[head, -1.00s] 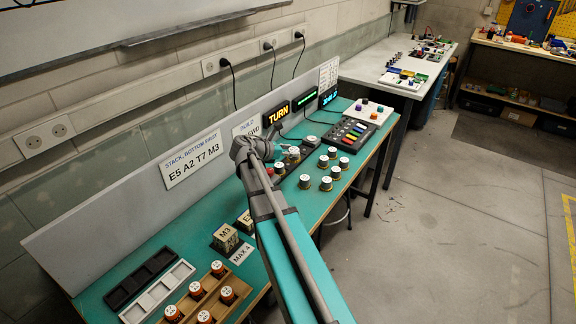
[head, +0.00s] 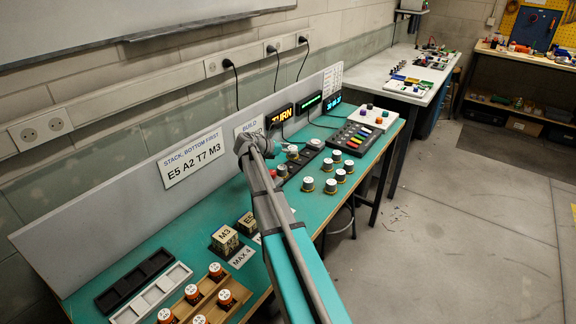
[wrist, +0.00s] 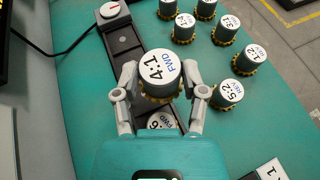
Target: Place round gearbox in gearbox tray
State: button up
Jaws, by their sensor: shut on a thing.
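The held round gearbox (wrist: 160,72) has a white top marked "4:1 FWD" and a brass-toothed base. In the wrist view my gripper (wrist: 163,90) is shut on its sides, one finger left and one right. It is over or on a long black rail (wrist: 124,42); I cannot tell whether they touch. In the head view the arm hides most of my gripper and the gearbox. At the front left of the bench lie a dark compartmented tray (head: 122,290) and a light grey one (head: 138,304), both seemingly empty. I cannot tell which is the gearbox tray.
Several round gearboxes (head: 336,158) stand right of the rail. A white-topped piece marked "6" (wrist: 160,120) is close below the held gearbox. A wooden tray (head: 180,308) holds orange-red parts. Two marked blocks (head: 225,240) stand mid-bench. The back panel (head: 100,210) borders the bench.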

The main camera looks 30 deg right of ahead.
aim_at(288, 154)
jog(key=shift+w+d+f+b, duration=0.3)
jog(key=shift+w+f+b, duration=0.3)
jog(key=shift+f, duration=0.2)
jog(key=shift+w+d+f+b, duration=0.25)
jog(key=shift+w+f+b, duration=0.35)
jog(key=shift+f, duration=0.2)
jog(key=shift+w+d+f+b, duration=0.2)
jog(key=shift+w+f+b, duration=0.2)
jog(key=shift+f+b, duration=1.6)
jog(key=shift+f, duration=0.2)
jog(key=o, duration=1.2)
jog(key=shift+r, duration=0.1)
jog(key=shift+r, duration=0.15)
